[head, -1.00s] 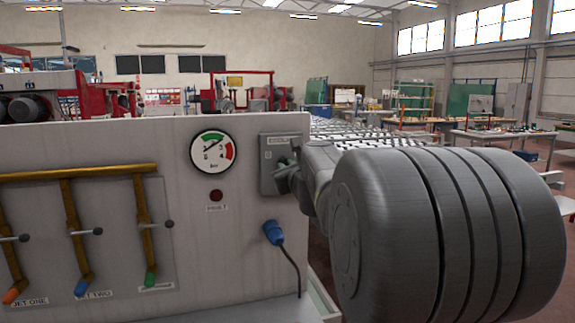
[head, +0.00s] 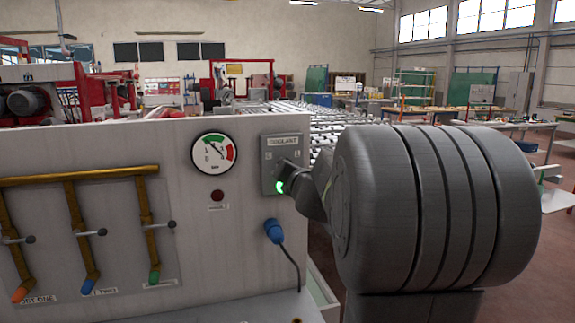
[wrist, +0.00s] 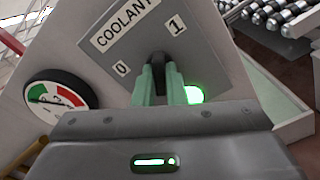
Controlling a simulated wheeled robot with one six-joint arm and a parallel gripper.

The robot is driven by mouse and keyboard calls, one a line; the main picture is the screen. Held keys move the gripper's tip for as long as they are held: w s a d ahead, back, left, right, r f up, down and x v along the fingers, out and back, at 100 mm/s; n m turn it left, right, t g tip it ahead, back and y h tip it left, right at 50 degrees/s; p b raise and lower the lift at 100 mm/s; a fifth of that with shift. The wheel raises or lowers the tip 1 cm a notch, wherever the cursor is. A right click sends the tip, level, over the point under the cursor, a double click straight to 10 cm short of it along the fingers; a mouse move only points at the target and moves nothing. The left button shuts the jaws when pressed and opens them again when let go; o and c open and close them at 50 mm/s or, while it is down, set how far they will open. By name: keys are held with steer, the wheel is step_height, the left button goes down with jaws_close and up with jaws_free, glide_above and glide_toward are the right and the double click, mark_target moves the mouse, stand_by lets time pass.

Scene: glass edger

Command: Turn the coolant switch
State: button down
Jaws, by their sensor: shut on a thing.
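The coolant switch is a grey box (head: 268,172) labelled COOLANT on the right end of the pale machine panel. In the wrist view its tilted face (wrist: 108,62) shows a 0 and a 1. Its dark knob (wrist: 161,68) sits between my fingers and leans toward the 1 side. A green lamp (wrist: 194,95) glows beside the right finger; it also shows in the head view (head: 280,187). My gripper (wrist: 161,82) is shut on the knob, with a finger on each side. My wrist hides part of the box in the head view.
A round gauge (head: 214,153) and a dark red lamp (head: 217,195) are left of the box. A blue plug (head: 274,231) with a cable is below. Several brass-pipe valves with levers (head: 95,232) are at the left. A roller conveyor (head: 310,118) lies behind.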

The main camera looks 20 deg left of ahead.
steer(key=shift+m, duration=0.6)
steer(key=c, duration=1.5)
jaws_free()
steer(key=v, duration=1.4)
steer(key=shift+p, duration=0.3)
steer(key=shift+w, duration=0.1)
steer(key=x, duration=1.3)
steer(key=shift+w+a, duration=0.3)
